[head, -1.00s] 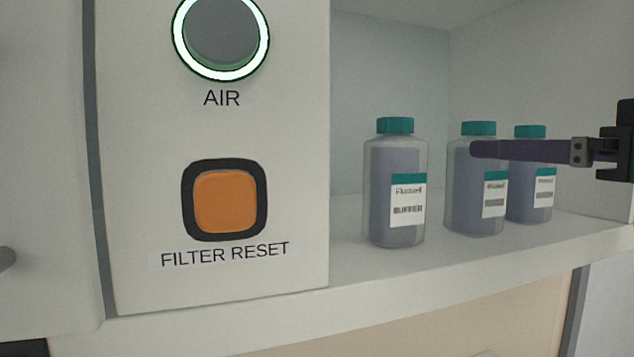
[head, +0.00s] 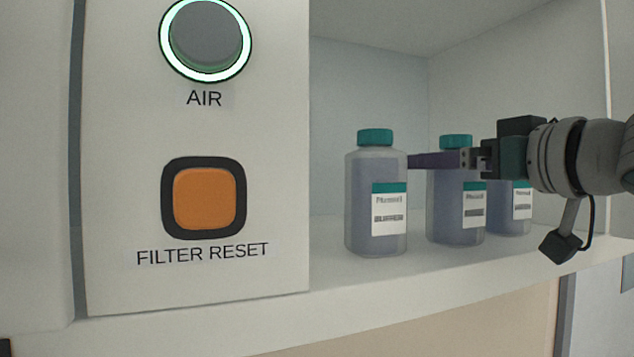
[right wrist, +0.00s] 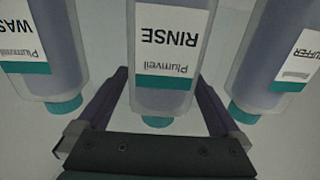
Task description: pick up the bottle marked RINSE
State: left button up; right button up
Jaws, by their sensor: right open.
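The RINSE bottle (right wrist: 172,45) has a clear body, a teal cap and a white label with a teal band. It is the middle bottle (head: 447,205) on the shelf in the head view, where its label is too small to read. My right gripper (right wrist: 163,88) is open and empty. In the right wrist view its two purple fingers lie on either side of the RINSE bottle's cap end. In the head view one finger of this gripper (head: 428,160) crosses in front of the bottle's upper part; the other finger is hidden. My left gripper is not in view.
The BUFFER bottle (head: 376,185) stands left of it, close to my finger's tip. The WASH bottle (head: 512,210) stands at right, partly hidden by my arm. A panel with an AIR button (head: 205,38) and orange FILTER RESET button (head: 204,198) borders the shelf (head: 400,275).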

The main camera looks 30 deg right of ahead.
jog(key=shift+w, duration=0.75)
grip_shut()
dwell(0.4)
